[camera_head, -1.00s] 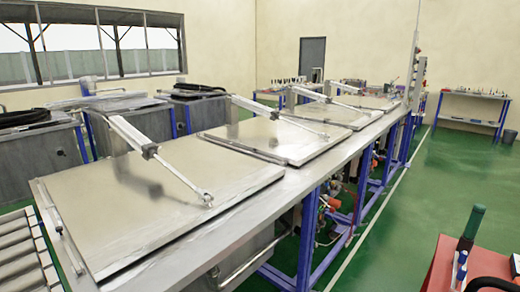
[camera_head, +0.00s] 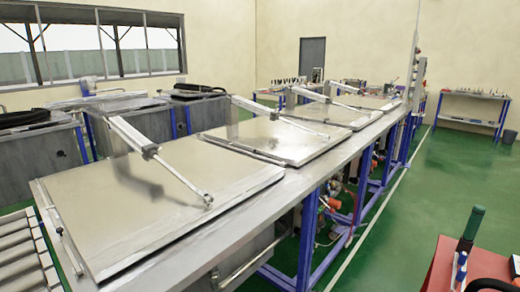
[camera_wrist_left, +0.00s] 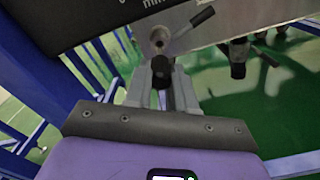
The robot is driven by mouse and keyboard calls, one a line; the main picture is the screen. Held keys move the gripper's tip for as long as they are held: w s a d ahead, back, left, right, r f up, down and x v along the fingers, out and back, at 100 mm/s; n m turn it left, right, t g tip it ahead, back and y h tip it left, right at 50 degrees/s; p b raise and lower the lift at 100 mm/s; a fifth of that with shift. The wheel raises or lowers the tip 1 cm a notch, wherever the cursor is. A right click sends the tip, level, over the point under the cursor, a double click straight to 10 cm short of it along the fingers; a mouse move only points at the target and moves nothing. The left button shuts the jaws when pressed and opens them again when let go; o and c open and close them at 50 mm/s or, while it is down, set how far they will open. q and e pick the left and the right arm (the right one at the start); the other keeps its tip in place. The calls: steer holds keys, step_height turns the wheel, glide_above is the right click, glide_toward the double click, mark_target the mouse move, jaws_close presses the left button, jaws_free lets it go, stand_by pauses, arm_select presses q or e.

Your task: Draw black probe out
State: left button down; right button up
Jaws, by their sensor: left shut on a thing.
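In the left wrist view my left gripper (camera_wrist_left: 161,88) reaches up from the purple wrist body. Its two grey fingers are closed around a small dark piece, apparently the black probe (camera_wrist_left: 160,70). This piece lies just below a round fitting (camera_wrist_left: 158,38) on a steel panel (camera_wrist_left: 225,18). Whether the piece still sits in the fitting cannot be told. A dark lever handle (camera_wrist_left: 203,17) sticks out beside the fitting. Neither gripper shows in the head view, and my right gripper is in no view.
A black panel with white lettering (camera_wrist_left: 85,15) is close at the upper left of the wrist view. Blue frame legs (camera_wrist_left: 22,75) stand at left. In the head view, steel lids (camera_head: 150,200) line a long bench, with a red table (camera_head: 470,268) at lower right. Green floor is open.

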arm_select(q)
steer(key=shift+r, duration=0.15)
steer(key=s+d+r+p, duration=0.3)
steer(key=r+p, duration=0.3)
steer(key=r, duration=0.1)
steer(key=shift+d+r+p, duration=0.3)
steer(key=shift+d+p, duration=0.05)
steer(key=shift+d, duration=0.05)
stand_by(0.8)
